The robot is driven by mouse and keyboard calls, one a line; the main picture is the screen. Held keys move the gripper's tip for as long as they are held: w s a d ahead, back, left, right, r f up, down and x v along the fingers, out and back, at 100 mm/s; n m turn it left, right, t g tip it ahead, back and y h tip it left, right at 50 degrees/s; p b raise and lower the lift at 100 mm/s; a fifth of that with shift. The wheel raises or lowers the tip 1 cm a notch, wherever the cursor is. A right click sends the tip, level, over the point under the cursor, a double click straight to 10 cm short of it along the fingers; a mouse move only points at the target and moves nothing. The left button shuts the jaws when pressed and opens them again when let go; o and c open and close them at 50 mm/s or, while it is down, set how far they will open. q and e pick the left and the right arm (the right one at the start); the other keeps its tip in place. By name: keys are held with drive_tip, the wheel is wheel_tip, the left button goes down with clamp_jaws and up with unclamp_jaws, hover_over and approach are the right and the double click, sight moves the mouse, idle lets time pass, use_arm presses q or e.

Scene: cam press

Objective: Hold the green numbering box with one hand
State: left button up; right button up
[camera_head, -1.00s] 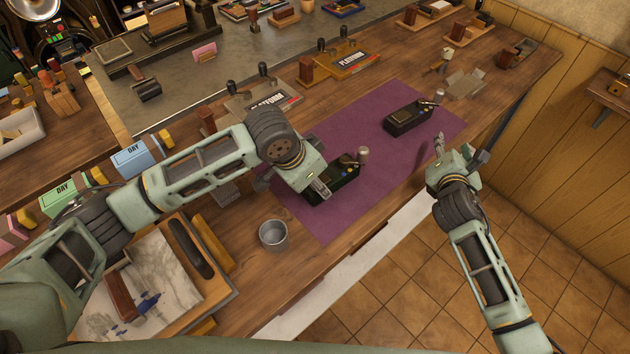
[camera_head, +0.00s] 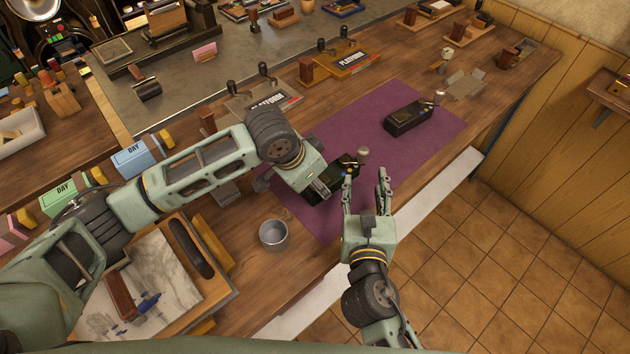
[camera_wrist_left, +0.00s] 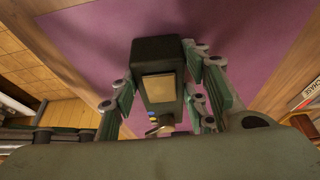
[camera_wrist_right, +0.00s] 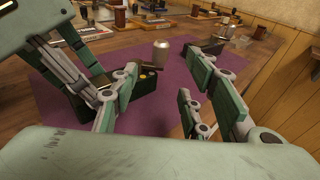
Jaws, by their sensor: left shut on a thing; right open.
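The dark green numbering box (camera_head: 340,182) lies on the purple mat, partly covered by my left gripper (camera_head: 318,190) in the head view. In the left wrist view the box (camera_wrist_left: 158,62), with a tan plate on top, sits between the fingers. My left gripper is shut on it. A pale knob (camera_wrist_right: 161,53) on the box's end shows in the right wrist view. My right gripper (camera_head: 365,186) is open and empty at the mat's front edge, just right of the box and its knob, fingers pointing away from me.
A second dark box (camera_head: 408,118) lies farther right on the purple mat (camera_head: 370,135). A metal cup (camera_head: 274,235) stands left of the mat, near the table's front edge. The mat's right part is otherwise clear.

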sight(363, 160)
drive_tip(key=w, duration=0.3)
drive_tip(key=w+f, duration=0.1)
drive_tip(key=w, duration=0.6)
drive_tip(key=shift+w+f, duration=0.1)
drive_tip(key=shift+f, duration=0.2)
drive_tip(key=shift+c, duration=0.3)
clamp_jaws()
